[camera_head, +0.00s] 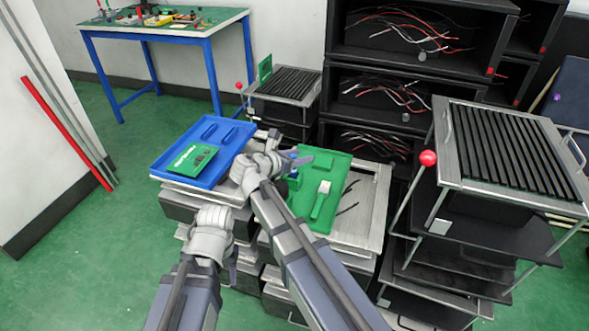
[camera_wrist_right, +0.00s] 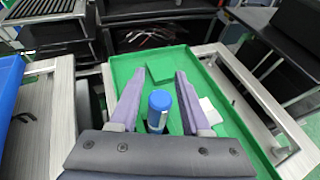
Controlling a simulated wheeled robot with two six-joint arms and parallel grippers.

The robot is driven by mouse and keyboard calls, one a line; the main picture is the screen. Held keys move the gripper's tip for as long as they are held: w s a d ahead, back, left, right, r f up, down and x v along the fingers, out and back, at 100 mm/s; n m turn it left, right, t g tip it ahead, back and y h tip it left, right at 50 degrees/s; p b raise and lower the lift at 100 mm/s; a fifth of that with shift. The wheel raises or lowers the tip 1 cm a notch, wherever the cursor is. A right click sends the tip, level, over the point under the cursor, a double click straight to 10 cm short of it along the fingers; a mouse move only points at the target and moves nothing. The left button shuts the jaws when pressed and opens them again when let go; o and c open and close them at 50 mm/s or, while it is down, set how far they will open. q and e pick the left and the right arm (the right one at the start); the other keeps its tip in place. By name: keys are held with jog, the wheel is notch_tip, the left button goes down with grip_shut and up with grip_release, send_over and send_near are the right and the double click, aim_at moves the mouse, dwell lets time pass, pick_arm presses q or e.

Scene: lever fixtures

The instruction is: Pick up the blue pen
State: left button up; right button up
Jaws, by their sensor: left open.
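The blue pen (camera_wrist_right: 159,104) stands upright at the green tray, its blue cap toward the camera in the right wrist view. My right gripper (camera_wrist_right: 157,84) is open, with one finger on each side of the pen and gaps showing between. In the head view this right gripper (camera_head: 296,168) is over the left part of the green tray (camera_head: 322,217), and the pen is mostly hidden there. My left gripper (camera_head: 232,262) hangs low in front of the blue tray's stand, away from the pen and empty.
A blue tray (camera_head: 221,168) holding a green circuit board (camera_head: 192,160) lies left of the green tray. A white-and-green piece (camera_head: 321,198) and a green block (camera_head: 323,161) lie in the green tray. A red-knobbed lever fixture (camera_head: 428,158) stands close on the right.

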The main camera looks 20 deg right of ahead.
grip_shut()
dwell(0.4)
jog(key=shift+r, duration=0.15)
notch_tip(320, 180, up, 10)
jog(key=p, duration=1)
jog(key=shift+a, duration=0.1)
